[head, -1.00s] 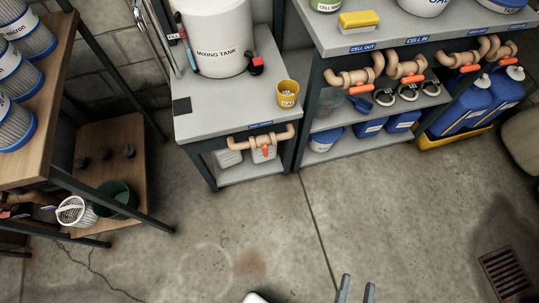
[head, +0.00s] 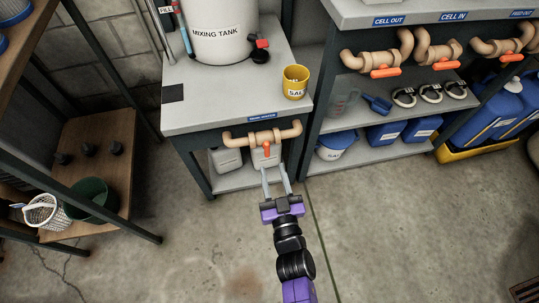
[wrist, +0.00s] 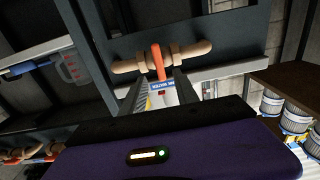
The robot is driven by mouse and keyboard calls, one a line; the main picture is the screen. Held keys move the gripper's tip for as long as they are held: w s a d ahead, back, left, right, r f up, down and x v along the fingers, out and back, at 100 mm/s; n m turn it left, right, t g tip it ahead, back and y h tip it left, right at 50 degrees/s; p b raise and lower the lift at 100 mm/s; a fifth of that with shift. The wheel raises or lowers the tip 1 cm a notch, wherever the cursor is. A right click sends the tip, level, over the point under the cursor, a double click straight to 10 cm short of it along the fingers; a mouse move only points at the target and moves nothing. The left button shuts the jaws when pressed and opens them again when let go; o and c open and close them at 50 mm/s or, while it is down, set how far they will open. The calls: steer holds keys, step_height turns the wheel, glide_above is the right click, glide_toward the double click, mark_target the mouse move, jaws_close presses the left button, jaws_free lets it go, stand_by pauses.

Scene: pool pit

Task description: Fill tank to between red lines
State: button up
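The white mixing tank (head: 224,45) stands on a grey bench in the head view. Its top is cut off, and no red lines or liquid level show. A red-and-black fitting (head: 261,47) sits by its base. A tan pipe valve with an orange handle (head: 267,149) is on the bench front, and the handle points down. My gripper (head: 275,168) is open and empty, just in front of and below this valve. In the wrist view the orange handle (wrist: 158,62) appears between the spread fingers. I cannot tell whether they touch it.
A yellow salt cup (head: 295,83) stands on the bench's right corner. More orange-handled valves (head: 385,72) line the right bench, above blue containers (head: 384,133). A wooden shelf (head: 112,160) with a basket (head: 45,212) and green bucket (head: 92,197) is left. Floor between is clear.

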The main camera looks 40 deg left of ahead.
mark_target(268, 151)
steer(key=b+x, duration=0.2)
steer(key=x, duration=0.4)
steer(key=shift+f, duration=0.1)
steer(key=shift+w+a+b, duration=0.35)
steer(key=shift+a+b, duration=0.05)
jaws_close()
